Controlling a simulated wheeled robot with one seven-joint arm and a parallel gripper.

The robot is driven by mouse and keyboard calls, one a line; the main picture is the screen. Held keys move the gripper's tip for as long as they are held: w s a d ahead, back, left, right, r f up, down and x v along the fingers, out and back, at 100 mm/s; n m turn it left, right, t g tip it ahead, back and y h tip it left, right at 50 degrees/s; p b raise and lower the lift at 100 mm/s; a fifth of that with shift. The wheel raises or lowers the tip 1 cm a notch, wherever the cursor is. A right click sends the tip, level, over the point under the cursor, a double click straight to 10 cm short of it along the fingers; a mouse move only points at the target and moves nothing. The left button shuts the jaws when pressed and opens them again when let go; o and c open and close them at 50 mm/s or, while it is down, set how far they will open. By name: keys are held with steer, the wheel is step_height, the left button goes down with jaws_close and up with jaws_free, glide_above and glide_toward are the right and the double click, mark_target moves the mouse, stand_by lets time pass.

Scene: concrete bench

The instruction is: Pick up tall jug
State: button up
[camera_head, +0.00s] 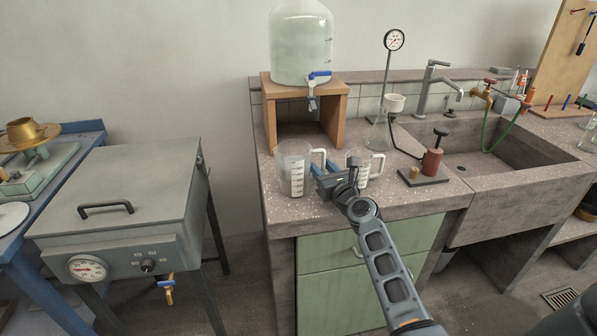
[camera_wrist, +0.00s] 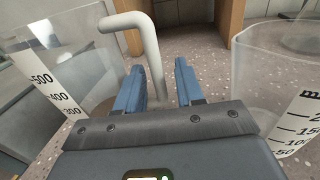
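A clear measuring jug (camera_head: 291,172) with a white handle stands on the bench at the left. In the wrist view this jug (camera_wrist: 62,70) shows marks up to 500 at the left. I take it as the tall jug. A second clear jug (camera_head: 359,180) stands to its right, partly hidden by my arm; it also shows at the right of the wrist view (camera_wrist: 262,85). My gripper (camera_head: 326,168) is open between the two jugs. In the wrist view the left jug's handle (camera_wrist: 152,55) appears between the blue fingers; contact cannot be told.
A wooden stand (camera_head: 341,108) bearing a large glass bottle (camera_head: 301,45) is behind the jugs. A flask (camera_head: 378,133), a red cylinder on a dark base (camera_head: 432,162) and the sink (camera_head: 515,150) lie to the right. The bench's front edge is close to the jugs.

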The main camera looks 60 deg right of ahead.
jaws_close()
steer(key=shift+r, duration=0.1)
stand_by(1.2)
